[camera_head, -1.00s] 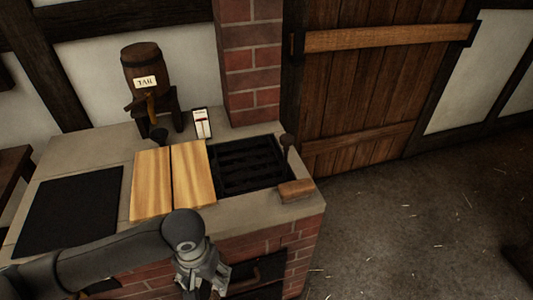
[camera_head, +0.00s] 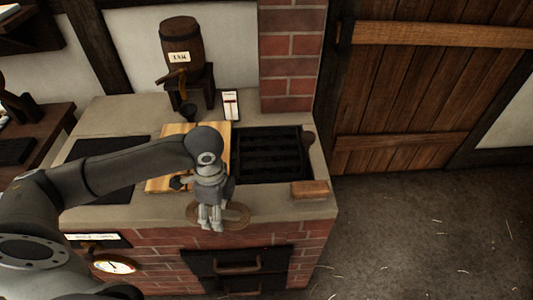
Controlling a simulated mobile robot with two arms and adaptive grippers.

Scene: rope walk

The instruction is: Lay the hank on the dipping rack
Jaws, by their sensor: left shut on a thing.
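My left gripper (camera_head: 211,224) is shut on a brown ring-shaped hank (camera_head: 241,222). It holds the hank at the front edge of the stone counter, with the hank's loop showing on both sides of the fingers. The exact height of the hank above the edge is hard to tell. A black slatted rack (camera_head: 270,155) is set in the counter, behind and to the right of the gripper, and looks empty. My right gripper is not in view.
Pale wooden boards (camera_head: 180,129) lie left of the rack, partly hidden by my left arm. A wooden block (camera_head: 309,189) sits at the counter's front right corner. A barrel (camera_head: 184,50) on a stand, a small gauge card (camera_head: 231,105) and a brick pillar (camera_head: 290,58) stand behind.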

